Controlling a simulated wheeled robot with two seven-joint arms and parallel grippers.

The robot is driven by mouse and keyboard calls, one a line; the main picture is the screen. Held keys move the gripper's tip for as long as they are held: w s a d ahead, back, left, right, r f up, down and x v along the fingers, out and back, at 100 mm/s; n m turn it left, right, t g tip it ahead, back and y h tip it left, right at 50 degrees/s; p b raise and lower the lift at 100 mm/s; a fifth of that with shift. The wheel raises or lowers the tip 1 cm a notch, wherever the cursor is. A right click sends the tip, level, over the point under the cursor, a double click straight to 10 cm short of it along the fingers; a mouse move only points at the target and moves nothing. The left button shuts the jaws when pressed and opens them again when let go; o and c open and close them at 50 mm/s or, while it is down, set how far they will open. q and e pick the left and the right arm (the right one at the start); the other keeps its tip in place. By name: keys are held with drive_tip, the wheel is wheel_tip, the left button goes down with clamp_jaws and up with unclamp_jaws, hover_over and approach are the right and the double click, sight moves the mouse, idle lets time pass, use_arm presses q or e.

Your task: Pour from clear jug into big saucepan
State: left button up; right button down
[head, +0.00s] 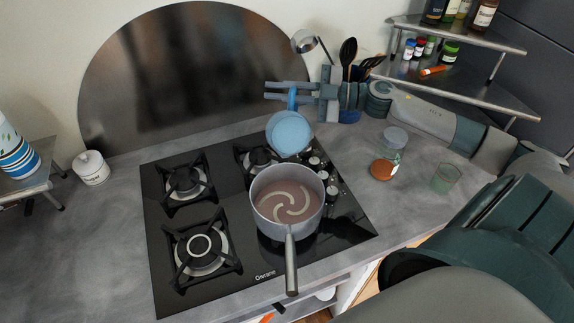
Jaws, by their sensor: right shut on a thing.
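The big saucepan (287,226) is grey and stands on the front right burner of the hob, its handle toward the front edge. Its inside bottom is brownish with pale curved marks. My right gripper (288,91) is shut on the blue handle of a light-blue round vessel (288,135), which I take for the clear jug. The jug is behind the saucepan, apart from its rim in the picture, and overlaps the back right burner. I cannot tell its tilt or its contents. No stream shows. My left gripper is not in view.
The black hob (184,277) has several burners. A lidded glass jar (394,142), an orange-brown lid (383,169) and a greenish glass (446,178) stand to its right. A utensil holder (350,108) is behind my right arm. A white pot (91,169) stands left.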

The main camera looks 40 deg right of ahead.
drive_tip(key=shift+s+d+r, duration=0.1)
drive_tip(key=shift+s+r, duration=0.1)
drive_tip(key=w+d+f+m+p, duration=0.2)
drive_tip(key=w+d+m+p, duration=0.2)
drive_tip(key=m, duration=0.5)
drive_tip(key=shift+d+f, duration=0.15)
drive_tip(key=shift+f, duration=0.15)
idle(0.4)
